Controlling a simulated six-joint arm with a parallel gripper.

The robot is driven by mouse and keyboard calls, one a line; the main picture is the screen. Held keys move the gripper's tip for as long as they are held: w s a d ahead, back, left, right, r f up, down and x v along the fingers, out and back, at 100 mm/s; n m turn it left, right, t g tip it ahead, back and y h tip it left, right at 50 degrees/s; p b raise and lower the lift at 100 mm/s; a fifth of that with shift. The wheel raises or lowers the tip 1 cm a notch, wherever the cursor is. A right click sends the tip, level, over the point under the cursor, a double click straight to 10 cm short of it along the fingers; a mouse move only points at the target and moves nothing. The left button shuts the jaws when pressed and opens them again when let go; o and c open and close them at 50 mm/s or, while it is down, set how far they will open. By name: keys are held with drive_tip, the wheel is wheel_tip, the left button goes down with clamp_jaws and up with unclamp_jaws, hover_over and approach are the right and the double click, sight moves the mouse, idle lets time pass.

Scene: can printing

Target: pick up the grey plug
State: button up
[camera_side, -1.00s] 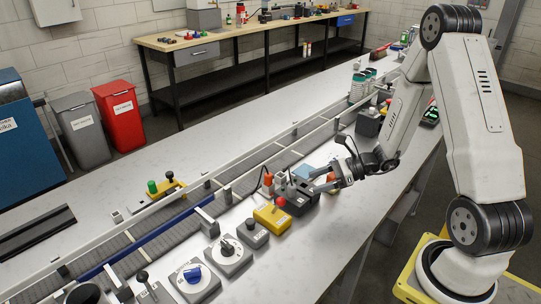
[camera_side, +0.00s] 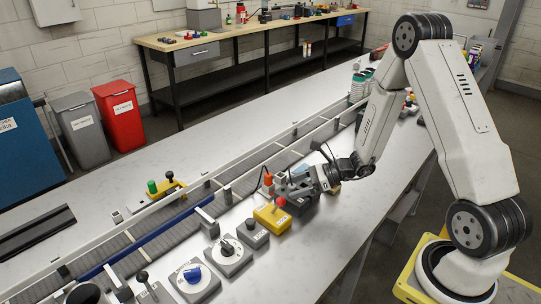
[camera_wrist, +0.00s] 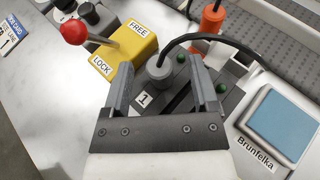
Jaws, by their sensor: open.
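The grey plug (camera_wrist: 158,69) with its black cable shows in the wrist view, upright in a dark grey socket block (camera_wrist: 144,100) labelled 1. My gripper (camera_wrist: 160,75) is open, with one finger on each side of the plug and a visible gap to each finger. In the side view my gripper (camera_side: 308,182) is low over the dark block, and the plug is hard to tell apart there. An orange plug (camera_wrist: 212,18) with its own cable stands beyond the grey one in the wrist view.
A yellow box (camera_wrist: 128,45) marked FREE and LOCK, with a red-knobbed lever (camera_wrist: 75,33), is close to the left finger. A blue-screened Brunfelka device (camera_wrist: 278,125) is at the right. The conveyor (camera_side: 195,200) runs behind.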

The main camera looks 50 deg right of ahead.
drive_tip(key=shift+w+a+f, duration=0.25)
drive_tip(key=shift+w+a, duration=0.2)
clamp_jaws()
idle(0.3)
